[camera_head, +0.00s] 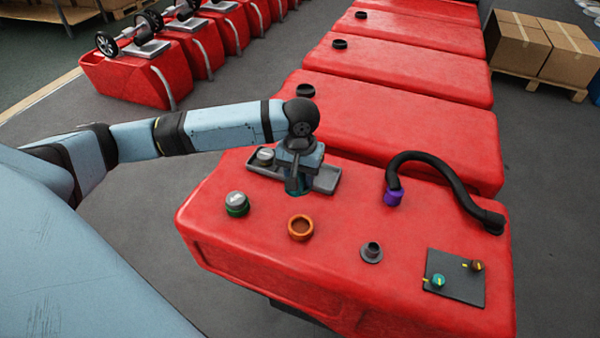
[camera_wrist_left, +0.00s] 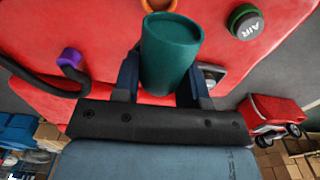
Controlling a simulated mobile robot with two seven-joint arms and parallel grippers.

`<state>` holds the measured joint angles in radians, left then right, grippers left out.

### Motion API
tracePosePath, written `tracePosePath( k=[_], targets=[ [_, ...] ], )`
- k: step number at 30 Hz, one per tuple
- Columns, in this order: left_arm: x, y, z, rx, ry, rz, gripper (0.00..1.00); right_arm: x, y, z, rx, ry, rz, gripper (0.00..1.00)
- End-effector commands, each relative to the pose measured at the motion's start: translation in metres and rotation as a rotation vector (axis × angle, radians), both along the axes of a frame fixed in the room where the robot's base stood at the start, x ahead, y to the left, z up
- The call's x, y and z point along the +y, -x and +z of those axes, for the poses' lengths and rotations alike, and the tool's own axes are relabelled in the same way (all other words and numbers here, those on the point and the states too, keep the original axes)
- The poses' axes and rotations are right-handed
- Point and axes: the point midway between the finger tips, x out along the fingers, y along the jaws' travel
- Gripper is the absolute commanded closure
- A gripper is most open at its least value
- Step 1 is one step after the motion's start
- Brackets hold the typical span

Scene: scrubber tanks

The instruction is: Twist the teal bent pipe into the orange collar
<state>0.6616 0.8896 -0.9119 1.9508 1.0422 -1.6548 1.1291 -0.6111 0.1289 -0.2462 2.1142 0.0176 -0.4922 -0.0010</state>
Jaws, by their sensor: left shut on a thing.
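My left gripper (camera_head: 300,170) is over the grey tray (camera_head: 325,179) on the red tank, seen in the head view. It is shut on the teal bent pipe (camera_wrist_left: 172,52), which fills the space between its fingers in the left wrist view. In the head view only a little of the teal pipe (camera_head: 294,188) shows below the fingers; its bend is hidden. The orange collar (camera_head: 301,228) is an open ring on the tank top, nearer the camera than the gripper and apart from the pipe. It also shows at the top of the left wrist view (camera_wrist_left: 158,4). My right gripper is not in view.
A grey-topped green cap (camera_head: 237,204) stands left of the collar, and a dark grey port (camera_head: 371,252) right of it. A black hose with a purple end (camera_head: 394,197) arches at the right. A dark panel with knobs (camera_head: 456,284) lies front right. Another cap (camera_head: 265,157) sits in the tray.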

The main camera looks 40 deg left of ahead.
Motion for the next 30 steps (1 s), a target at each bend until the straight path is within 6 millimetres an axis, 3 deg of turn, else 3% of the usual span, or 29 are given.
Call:
tracePosePath(
  k=[30],
  targets=[
    [-0.0001,0.0001,-0.0010,0.001,0.000,0.000,0.90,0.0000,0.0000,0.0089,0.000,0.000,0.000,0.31]
  ],
)
